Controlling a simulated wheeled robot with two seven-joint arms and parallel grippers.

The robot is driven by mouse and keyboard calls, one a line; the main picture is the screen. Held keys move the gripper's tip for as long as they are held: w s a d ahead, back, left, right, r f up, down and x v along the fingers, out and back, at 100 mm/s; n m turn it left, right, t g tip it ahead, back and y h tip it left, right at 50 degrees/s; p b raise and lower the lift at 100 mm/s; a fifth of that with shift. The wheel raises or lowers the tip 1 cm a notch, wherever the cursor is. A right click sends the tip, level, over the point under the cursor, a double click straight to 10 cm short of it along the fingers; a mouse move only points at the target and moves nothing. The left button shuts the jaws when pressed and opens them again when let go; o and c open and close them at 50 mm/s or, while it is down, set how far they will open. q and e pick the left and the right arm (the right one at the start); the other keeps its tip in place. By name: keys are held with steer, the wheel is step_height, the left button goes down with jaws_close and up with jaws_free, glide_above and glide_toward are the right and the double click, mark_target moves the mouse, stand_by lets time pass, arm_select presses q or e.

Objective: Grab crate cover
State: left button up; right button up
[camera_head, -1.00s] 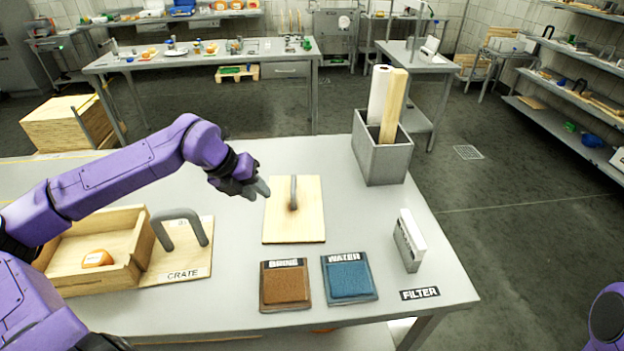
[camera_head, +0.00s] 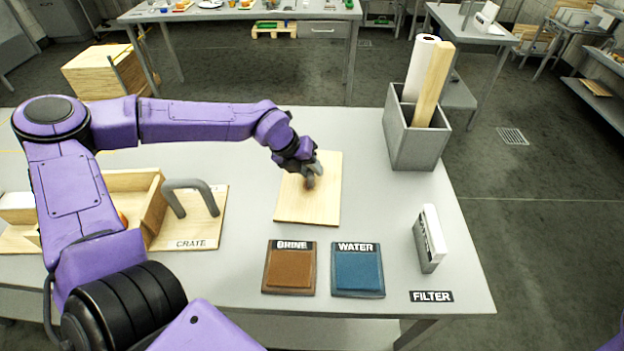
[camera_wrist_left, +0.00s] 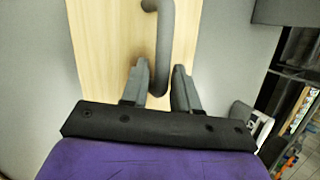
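The crate cover (camera_head: 325,205) is a flat pale wooden board with a grey bar handle, lying on the table. It also fills the middle of the left wrist view (camera_wrist_left: 105,50). My left gripper (camera_head: 313,172) is over the board at its handle and largely hides it in the head view. In the left wrist view the left gripper (camera_wrist_left: 160,75) has its fingers apart, with the lower end of the grey handle (camera_wrist_left: 164,40) lined up between the fingertips. I cannot tell whether the fingers touch the handle. My right gripper is out of view.
A wooden crate (camera_head: 152,207), partly behind my left arm, stands left, with a grey handle (camera_head: 190,186) on its labelled board. Brown brine (camera_head: 290,268) and blue water (camera_head: 358,270) pads lie in front. A filter box (camera_head: 430,240) and grey bin (camera_head: 418,150) stand right.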

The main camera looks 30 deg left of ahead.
arm_select(q)
steer(key=shift+d+f, duration=0.15)
steer(key=shift+f, duration=0.15)
jaws_close()
steer(key=shift+r, duration=0.15)
